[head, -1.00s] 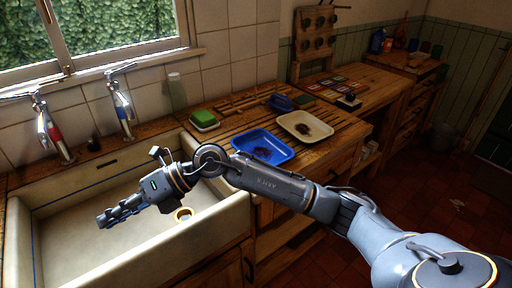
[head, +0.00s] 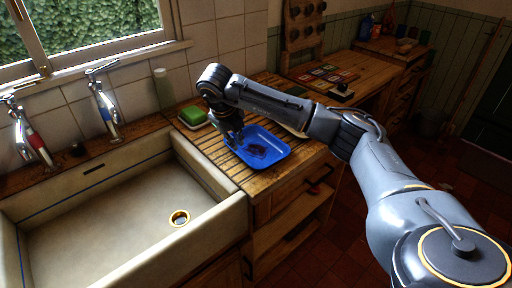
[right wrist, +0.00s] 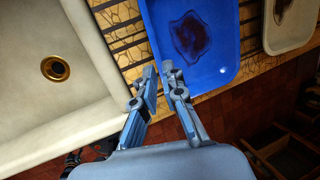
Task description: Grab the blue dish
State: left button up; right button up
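The blue dish (head: 275,154) lies on the slatted wooden counter right of the sink, with a dark reddish stain inside. It also shows in the right wrist view (right wrist: 215,65). My right gripper (head: 236,138) points down at the dish's left edge in the head view. In the right wrist view the fingertips (right wrist: 161,68) are a small gap apart, one on each side of the dish's near-left edge line. I cannot tell whether they touch the rim. My left gripper is not in view.
A cream dish (right wrist: 292,28) sits right of the blue dish, mostly hidden behind my arm in the head view. A green sponge (head: 193,115) lies left of the gripper. The sink (head: 110,215) is empty. The counter's front edge is close to the blue dish.

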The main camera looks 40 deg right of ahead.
aim_at(240, 152)
jog(key=shift+x, duration=0.95)
jog(key=p+x, duration=0.2)
jog(key=x, duration=0.2)
jog(key=shift+w+d+f, duration=0.15)
jog(key=shift+w+f, duration=0.05)
jog(key=shift+f, duration=0.4)
grip_shut()
jog(key=shift+r, duration=0.15)
